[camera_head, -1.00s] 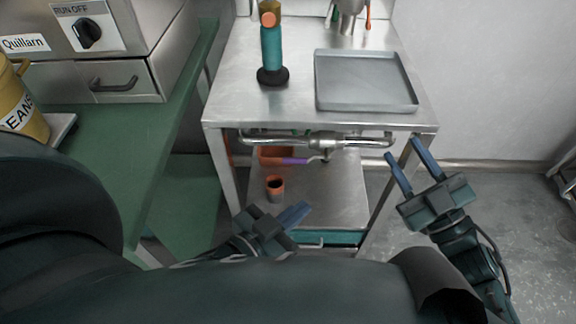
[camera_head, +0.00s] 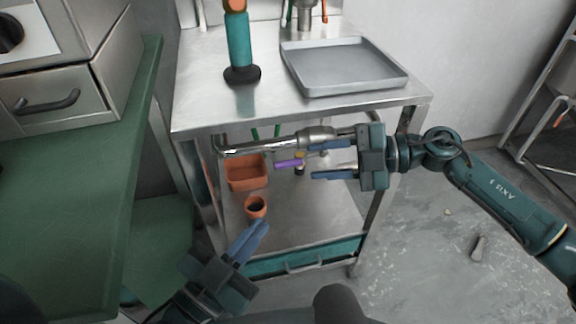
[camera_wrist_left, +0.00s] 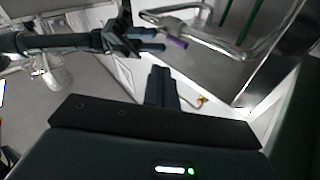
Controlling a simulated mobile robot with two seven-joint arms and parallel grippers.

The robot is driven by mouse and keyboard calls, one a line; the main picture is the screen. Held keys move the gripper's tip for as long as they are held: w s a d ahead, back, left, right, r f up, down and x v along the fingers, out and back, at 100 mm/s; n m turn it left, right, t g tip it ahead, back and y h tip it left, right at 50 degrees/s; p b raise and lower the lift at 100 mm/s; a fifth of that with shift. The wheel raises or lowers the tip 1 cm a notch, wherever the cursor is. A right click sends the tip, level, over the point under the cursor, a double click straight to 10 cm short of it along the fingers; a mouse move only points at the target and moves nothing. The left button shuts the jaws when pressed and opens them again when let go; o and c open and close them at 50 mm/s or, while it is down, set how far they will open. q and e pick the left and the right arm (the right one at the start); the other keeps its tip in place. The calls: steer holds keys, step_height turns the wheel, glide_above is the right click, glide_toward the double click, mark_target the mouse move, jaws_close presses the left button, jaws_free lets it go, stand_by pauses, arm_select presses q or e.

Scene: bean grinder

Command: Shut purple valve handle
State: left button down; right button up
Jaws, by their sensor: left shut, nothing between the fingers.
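The purple valve handle (camera_head: 289,163) sits below the metal pipe (camera_head: 255,149) under the steel table's top. It points left in the head view and also shows in the left wrist view (camera_wrist_left: 174,41). My right gripper (camera_head: 314,161) is open and points left, its fingertips just right of the handle with a small gap in the picture. I cannot tell its exact depth from the handle. In the left wrist view my right gripper's fingers (camera_wrist_left: 163,39) also appear close to the handle. My left gripper (camera_head: 262,228) is shut and empty, lower down in front of the table.
The steel table (camera_head: 200,110) carries a grey tray (camera_head: 345,68) and a teal-handled tool (camera_head: 239,45). An orange bin (camera_head: 246,173) and a small orange pot (camera_head: 256,207) stand on the lower shelf. A green counter (camera_head: 90,180) is at the left.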

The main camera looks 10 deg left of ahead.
mark_target(299, 163)
steer(key=b+x, duration=0.1)
steer(key=x, duration=0.5)
steer(key=shift+a+f, duration=0.1)
steer(key=shift+a, duration=0.25)
jaws_close()
